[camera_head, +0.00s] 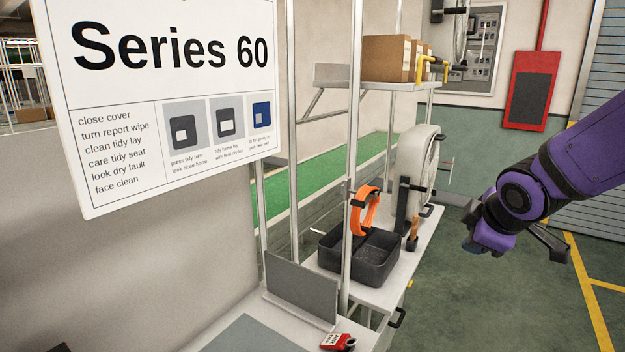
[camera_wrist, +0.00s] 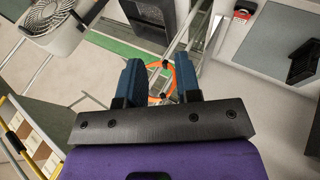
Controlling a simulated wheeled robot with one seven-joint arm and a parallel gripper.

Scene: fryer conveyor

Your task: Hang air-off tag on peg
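A small red tag (camera_head: 338,341) with a white label and a dark part lies on the bench at the bottom edge of the head view. It also shows in the wrist view (camera_wrist: 243,14), at the upper right. My gripper (camera_wrist: 158,78) is open and empty, its two blue fingers apart. In the head view my gripper (camera_head: 478,240) hangs in the air at the right, well away from the tag. No peg shows clearly; a dark bracket (camera_head: 356,203) sits on the upright post beside an orange loop.
The orange loop (camera_head: 370,212) hangs above a black bin (camera_head: 358,262) on the bench. A white fan (camera_head: 418,175) stands behind it. A grey upright plate (camera_head: 301,290) stands beside the tag. A large sign (camera_head: 165,100) fills the upper left. The floor under my arm is clear.

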